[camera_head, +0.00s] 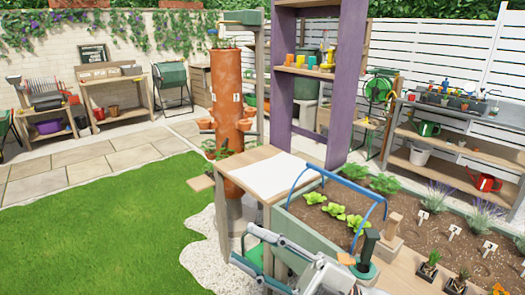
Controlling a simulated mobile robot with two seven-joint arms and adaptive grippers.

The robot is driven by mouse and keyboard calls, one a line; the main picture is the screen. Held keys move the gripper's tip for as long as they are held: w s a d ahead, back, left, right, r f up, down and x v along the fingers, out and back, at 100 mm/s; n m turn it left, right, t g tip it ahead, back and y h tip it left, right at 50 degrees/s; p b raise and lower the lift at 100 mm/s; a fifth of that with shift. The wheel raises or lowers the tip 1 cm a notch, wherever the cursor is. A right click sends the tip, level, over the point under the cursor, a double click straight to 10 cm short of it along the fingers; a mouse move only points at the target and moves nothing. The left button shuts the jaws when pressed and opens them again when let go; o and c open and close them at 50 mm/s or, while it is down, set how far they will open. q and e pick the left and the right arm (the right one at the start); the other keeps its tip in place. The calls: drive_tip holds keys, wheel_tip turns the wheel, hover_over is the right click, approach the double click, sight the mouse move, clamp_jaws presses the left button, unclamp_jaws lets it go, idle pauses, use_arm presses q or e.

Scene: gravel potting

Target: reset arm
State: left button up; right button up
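My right gripper (243,245) is at the bottom middle, and its arm comes in from the bottom right. My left gripper does not show.
A white sheet (270,175) lies on the table. A terracotta tower planter (227,100) and purple-sided shelf (346,80) stand behind. Lawn (110,235) is open at left.

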drive_tip(key=w+d+f+m+t+h, duration=0.3)
drive_tip(key=d+f+m+t+h, duration=0.3)
drive_tip(key=f+m, duration=0.4)
drive_tip(key=w+d+f+m+t+h, duration=0.3)
drive_tip(key=d+f+m+t+h, duration=0.35)
drive_tip(key=f, duration=0.55)
drive_tip(key=s+d+f+m+g+h, duration=0.3)
drive_tip(key=s+f, duration=0.4)
drive_tip(key=f, duration=0.4)
drive_tip(key=s+d+f+m+g+h, duration=0.3)
drive_tip(key=s+d+f+g+h, duration=0.1)
drive_tip(key=s+f, duration=0.4)
wheel_tip(320, 180, down, 3)
drive_tip(key=shift+s+d+r+g+h+p, duration=0.1)
drive_tip(key=shift+s+d+g+h+p, duration=0.25)
drive_tip(key=shift+d, duration=0.7)
drive_tip(key=shift+w, duration=0.15)
drive_tip(key=shift+c, duration=0.6)
